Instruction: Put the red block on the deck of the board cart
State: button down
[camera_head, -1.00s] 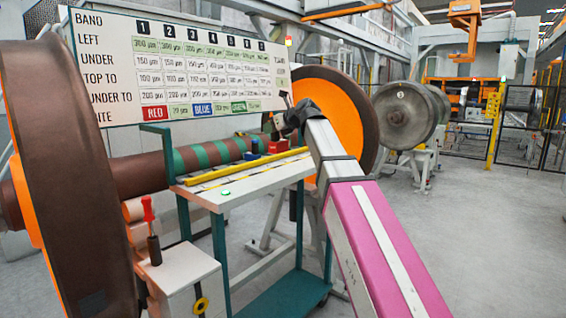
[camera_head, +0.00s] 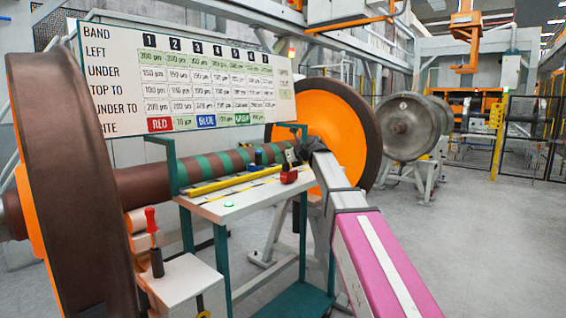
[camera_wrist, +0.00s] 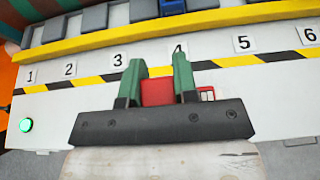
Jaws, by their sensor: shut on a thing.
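The red block (camera_wrist: 157,92) is between the two green fingers of my gripper (camera_wrist: 157,80), which is shut on it. In the wrist view it is over the white deck (camera_wrist: 105,66) of the board cart, near the number 4 and the yellow-black strip. I cannot tell whether the block touches the deck. In the head view my gripper (camera_head: 291,158) is at the deck's right end, and the deck (camera_head: 225,206) shows bare at its front left. A small red item (camera_head: 288,176) shows just below my gripper; a red item also shows right of the fingers in the wrist view (camera_wrist: 207,94).
A yellow rail (camera_wrist: 110,44) runs along the deck behind the numbers, with grey blocks (camera_wrist: 94,19) and a blue block (camera_wrist: 172,7) beyond it. A green lit button (camera_wrist: 26,125) is at the left. The board (camera_head: 200,80) and a large wheel (camera_head: 335,130) stand behind.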

jog(key=shift+f, duration=0.35)
jog(key=c, duration=0.9)
grip_release()
jog(key=shift+r, duration=0.1)
jog(key=v, duration=1.2)
